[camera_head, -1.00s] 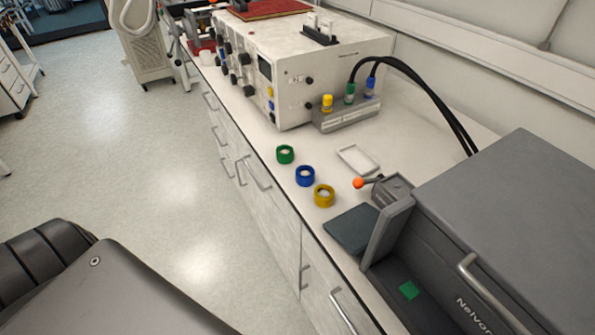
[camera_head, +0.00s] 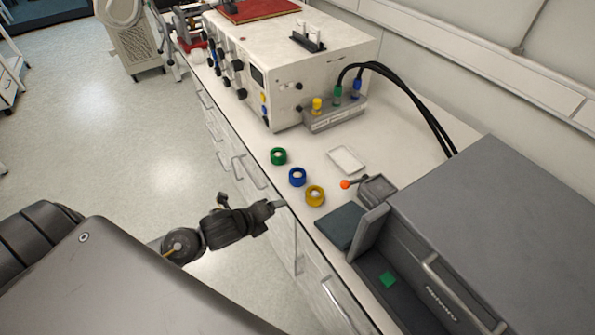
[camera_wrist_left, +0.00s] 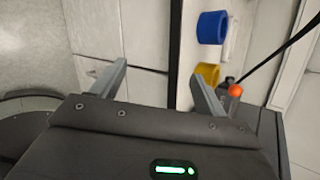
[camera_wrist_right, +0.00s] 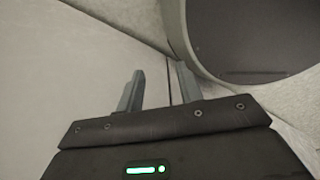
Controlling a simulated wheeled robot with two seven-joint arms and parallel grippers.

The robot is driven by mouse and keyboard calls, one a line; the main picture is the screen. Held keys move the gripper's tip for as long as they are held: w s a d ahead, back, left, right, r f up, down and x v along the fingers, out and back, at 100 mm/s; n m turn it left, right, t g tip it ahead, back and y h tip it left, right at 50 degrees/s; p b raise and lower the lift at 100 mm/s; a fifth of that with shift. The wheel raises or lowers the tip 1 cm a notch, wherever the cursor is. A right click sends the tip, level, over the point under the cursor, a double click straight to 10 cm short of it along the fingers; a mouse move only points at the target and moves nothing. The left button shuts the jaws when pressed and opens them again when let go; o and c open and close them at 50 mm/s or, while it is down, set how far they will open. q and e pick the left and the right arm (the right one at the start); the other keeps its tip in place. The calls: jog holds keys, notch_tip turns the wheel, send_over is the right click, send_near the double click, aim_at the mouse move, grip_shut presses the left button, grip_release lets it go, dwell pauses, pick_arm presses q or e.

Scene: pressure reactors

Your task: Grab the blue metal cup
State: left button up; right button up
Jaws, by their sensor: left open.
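The blue metal cup (camera_head: 297,177) is a short ring-shaped cup standing on the white counter, between a green cup (camera_head: 278,156) and a yellow cup (camera_head: 315,195). My left gripper (camera_head: 277,206) is at the counter's front edge, apart from the cups. In the left wrist view its fingers (camera_wrist_left: 160,72) are open and empty. There the blue cup (camera_wrist_left: 211,27) is beyond and right of the fingers, and the yellow cup (camera_wrist_left: 207,74) shows near the right finger. My right gripper (camera_wrist_right: 160,70) is apart-fingered and empty, away from the cups; it is outside the head view.
A grey machine (camera_head: 490,220) with an open front stands to the right, with an orange-knobbed lever (camera_head: 346,184) beside the cups. A white dish (camera_head: 346,160) lies behind them. A white control box (camera_head: 290,65) with cables stands farther back. Drawer handles protrude from the counter front.

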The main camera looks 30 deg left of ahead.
pick_arm(q)
jog(key=w+a+r+m+t+h, duration=0.15)
jog(key=w+r+m, duration=0.35)
jog(key=m, duration=0.7)
jog(key=m+p, duration=0.2)
jog(key=m, duration=0.1)
send_near(300, 174)
jog(key=shift+w+d+f+h, duration=0.45)
jog(key=shift+w+f, duration=0.05)
jog(key=shift+w, duration=0.25)
jog(key=shift+w+f, duration=0.1)
jog(key=shift+w, duration=0.3)
jog(key=x, duration=0.1)
jog(key=p+x, duration=0.1)
jog(key=x, duration=0.1)
jog(key=shift+w+a+f+p, duration=0.25)
jog(key=shift+p, duration=0.15)
jog(key=shift+w+d+f, duration=0.15)
jog(key=shift+w+f, duration=0.1)
jog(key=shift+w, duration=0.05)
jog(key=c, duration=1.2)
